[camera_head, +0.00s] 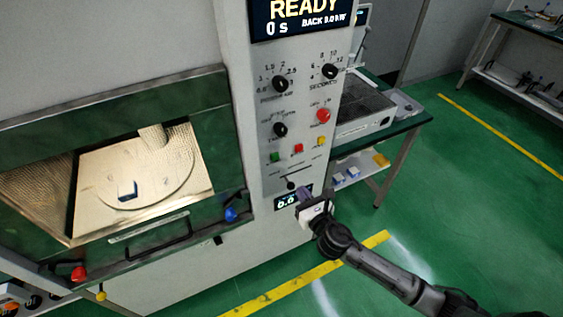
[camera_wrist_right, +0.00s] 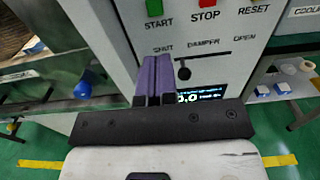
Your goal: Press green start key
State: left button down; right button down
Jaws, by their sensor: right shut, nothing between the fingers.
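The green start key (camera_head: 275,157) is on the machine's control panel, left of the red stop key (camera_head: 298,148) and the yellow reset key (camera_head: 320,141). In the right wrist view the green start key (camera_wrist_right: 154,8) is at the top, above the word START. My right gripper (camera_head: 304,194) is shut and empty, low in front of the panel by the small display. In the wrist view its purple fingers (camera_wrist_right: 154,78) are together and point up at the panel, below the start key and apart from it in the picture. My left gripper is not in view.
A damper lever (camera_wrist_right: 184,73) sits just right of my fingers, above a small display (camera_wrist_right: 200,95). Several black knobs and a red round button (camera_head: 323,115) are higher on the panel. The chamber with a blue knob (camera_head: 231,214) is left. A bench (camera_head: 410,124) stands right.

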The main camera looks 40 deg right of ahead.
aim_at(278, 157)
jog(key=b+x, duration=0.1)
jog(key=x, duration=1.1)
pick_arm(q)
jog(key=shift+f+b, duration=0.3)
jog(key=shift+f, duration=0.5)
pick_arm(e)
jog(key=shift+x, duration=0.95)
